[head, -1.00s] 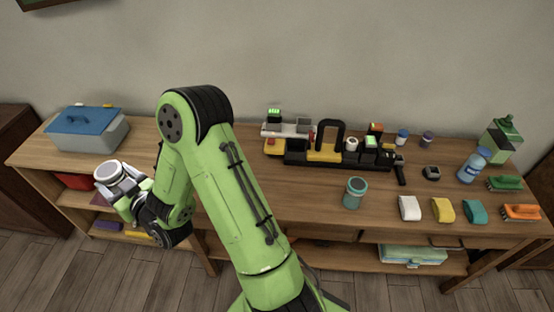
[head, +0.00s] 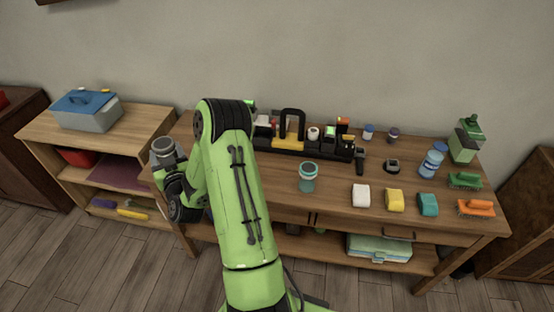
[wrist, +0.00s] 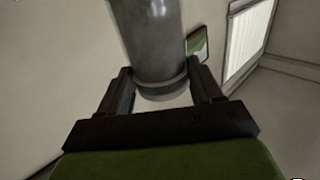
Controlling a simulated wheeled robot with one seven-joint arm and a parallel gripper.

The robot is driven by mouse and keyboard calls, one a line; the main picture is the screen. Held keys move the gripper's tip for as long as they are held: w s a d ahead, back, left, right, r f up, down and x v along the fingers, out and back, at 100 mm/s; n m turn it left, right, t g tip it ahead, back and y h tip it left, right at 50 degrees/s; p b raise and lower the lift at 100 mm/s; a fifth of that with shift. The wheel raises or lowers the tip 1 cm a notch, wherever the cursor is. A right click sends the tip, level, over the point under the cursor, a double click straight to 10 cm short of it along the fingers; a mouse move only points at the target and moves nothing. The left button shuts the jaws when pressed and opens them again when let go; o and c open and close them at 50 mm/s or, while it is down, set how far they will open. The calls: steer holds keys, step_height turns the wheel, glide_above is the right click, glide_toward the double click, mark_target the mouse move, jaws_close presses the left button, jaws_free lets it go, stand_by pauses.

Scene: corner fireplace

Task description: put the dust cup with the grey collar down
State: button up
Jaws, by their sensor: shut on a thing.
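The dust cup with the grey collar (head: 164,152) is in my gripper (head: 170,170), at the left end of the long table. It is held up in front of the gap beside the shelf unit and looks roughly upright. In the wrist view the grey cup (wrist: 150,40) stands between the two dark fingers of my gripper (wrist: 162,92), which are shut on it. Its top is out of that view. A similar cup with a teal collar (head: 307,178) stands on the table (head: 262,185).
A black tool rack (head: 300,146) is at the table's back. White, yellow and teal blocks (head: 395,201), brushes (head: 475,208) and bottles (head: 433,160) fill the right side. A blue-lidded box (head: 87,112) stands on the left shelf unit (head: 135,125). Bare wood surrounds the teal-collared cup.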

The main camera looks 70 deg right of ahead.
steer(key=s+d+f+m+g+h+b, duration=0.3)
steer(key=s+d+f+g, duration=0.1)
steer(key=s+d, duration=0.5)
steer(key=s+d+f+m+g+h+b, duration=0.2)
steer(key=s+d+f+m+g, duration=0.15)
steer(key=s+d, duration=0.6)
steer(key=shift+g, duration=0.45)
steer(key=f+b, duration=0.2)
steer(key=f, duration=0.1)
steer(key=f+b, duration=0.2)
steer(key=f, duration=0.2)
steer(key=f+b, duration=0.2)
steer(key=f, duration=0.1)
steer(key=shift+s+a+f, duration=0.2)
steer(key=shift+s+f, duration=0.05)
steer(key=shift+f, duration=0.05)
steer(key=shift+b, duration=0.3)
steer(key=shift+f, duration=0.2)
steer(key=o, duration=1.1)
steer(key=shift+c, duration=0.2)
steer(key=shift+r, duration=0.1)
